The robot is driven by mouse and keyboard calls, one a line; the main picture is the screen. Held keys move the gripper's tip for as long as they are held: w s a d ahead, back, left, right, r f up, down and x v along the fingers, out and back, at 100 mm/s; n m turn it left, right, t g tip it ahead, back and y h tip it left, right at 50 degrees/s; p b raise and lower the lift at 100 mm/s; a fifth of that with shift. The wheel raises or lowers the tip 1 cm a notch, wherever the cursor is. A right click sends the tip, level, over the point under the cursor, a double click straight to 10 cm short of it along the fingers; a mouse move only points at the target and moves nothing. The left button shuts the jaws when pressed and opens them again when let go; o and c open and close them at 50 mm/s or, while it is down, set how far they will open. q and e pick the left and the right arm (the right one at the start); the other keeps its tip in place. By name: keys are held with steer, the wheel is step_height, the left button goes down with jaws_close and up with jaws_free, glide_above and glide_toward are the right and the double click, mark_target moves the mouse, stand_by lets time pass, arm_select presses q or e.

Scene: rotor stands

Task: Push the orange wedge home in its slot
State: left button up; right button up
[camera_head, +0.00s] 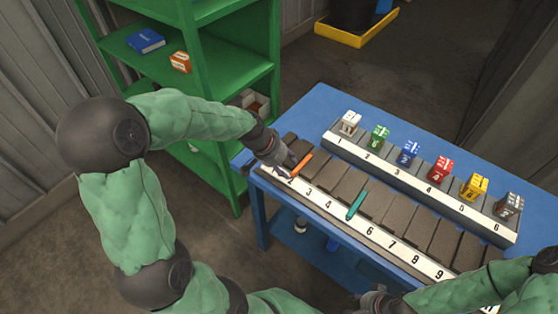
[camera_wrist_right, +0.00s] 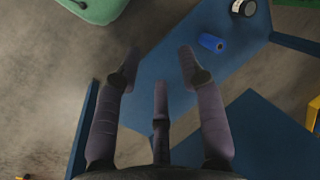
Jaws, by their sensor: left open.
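The orange wedge (camera_head: 302,165) is a thin bar at the left end of the front rotor stand (camera_head: 392,244), close to number 2. It lies along a gap between dark grey blocks, and how deep it sits I cannot tell. My left gripper (camera_head: 287,164) is open, just left of the orange wedge, with its fingers low over the stand. Whether they touch the wedge is unclear. My right gripper (camera_wrist_right: 160,65) is open and empty in the right wrist view; in the head view it is partly seen at the bottom edge.
A teal wedge (camera_head: 357,205) stands further right in the front stand. A rear stand (camera_head: 430,185) carries several coloured numbered blocks. Both stands are on a blue table (camera_head: 325,101). A green shelf (camera_head: 240,70) is behind my left arm. A blue cylinder (camera_wrist_right: 211,42) lies below my right gripper.

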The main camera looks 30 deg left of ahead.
mark_target(292, 173)
arm_select(q)
steer(key=shift+b+x, duration=0.4)
steer(key=shift+x, duration=1.75)
steer(key=shift+d, duration=0.1)
jaws_close()
